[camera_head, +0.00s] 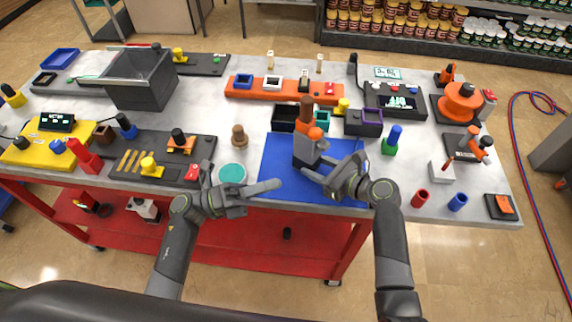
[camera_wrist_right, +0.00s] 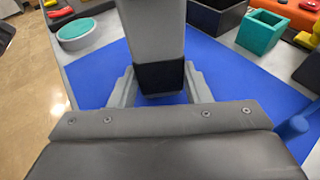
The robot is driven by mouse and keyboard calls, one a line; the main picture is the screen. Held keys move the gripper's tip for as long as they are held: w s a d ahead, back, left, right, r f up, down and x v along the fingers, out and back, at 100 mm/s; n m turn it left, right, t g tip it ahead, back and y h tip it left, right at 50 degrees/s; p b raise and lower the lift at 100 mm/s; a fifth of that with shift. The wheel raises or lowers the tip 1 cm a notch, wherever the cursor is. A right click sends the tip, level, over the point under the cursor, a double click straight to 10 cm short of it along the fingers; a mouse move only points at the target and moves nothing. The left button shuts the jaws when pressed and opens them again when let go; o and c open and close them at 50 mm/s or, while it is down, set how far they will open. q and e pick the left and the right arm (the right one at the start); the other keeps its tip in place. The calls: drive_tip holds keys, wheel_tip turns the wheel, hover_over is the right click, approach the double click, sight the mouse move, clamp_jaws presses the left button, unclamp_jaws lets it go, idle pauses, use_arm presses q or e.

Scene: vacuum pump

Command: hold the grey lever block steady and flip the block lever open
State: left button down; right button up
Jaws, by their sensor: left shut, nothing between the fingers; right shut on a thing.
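The grey lever block (camera_head: 304,154) stands upright on the blue mat (camera_head: 280,185), with an orange part (camera_head: 315,133) and a brown upright piece (camera_head: 306,108) at its top. I cannot tell the lever's exact position. My right gripper (camera_head: 315,168) is shut on the block's lower part. In the right wrist view, the grey block (camera_wrist_right: 157,35) with its dark base (camera_wrist_right: 160,77) stands between the two fingers (camera_wrist_right: 158,90); its top is out of that view. My left gripper (camera_head: 278,184) is shut and empty, over the mat's front-left edge, left of the block and apart from it.
Black and teal open boxes (camera_head: 322,120) stand just behind the block. A round teal-topped piece (camera_head: 232,173) and a brown peg (camera_head: 239,136) are left of the mat. A green-and-blue piece (camera_head: 391,141) stands to the right. Bare mat lies left of the block.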

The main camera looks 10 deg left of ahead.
sight(319, 137)
use_arm(q)
drive_tip(key=w+d+r, duration=0.5)
drive_tip(key=d, duration=0.2)
drive_tip(key=shift+w+d, duration=0.35)
drive_tip(key=shift+d, duration=0.05)
drive_tip(key=shift+w+d+r+n+y, duration=0.2)
drive_tip(key=shift+w+r+n+y, duration=0.2)
drive_tip(key=shift+r+n+y, duration=0.45)
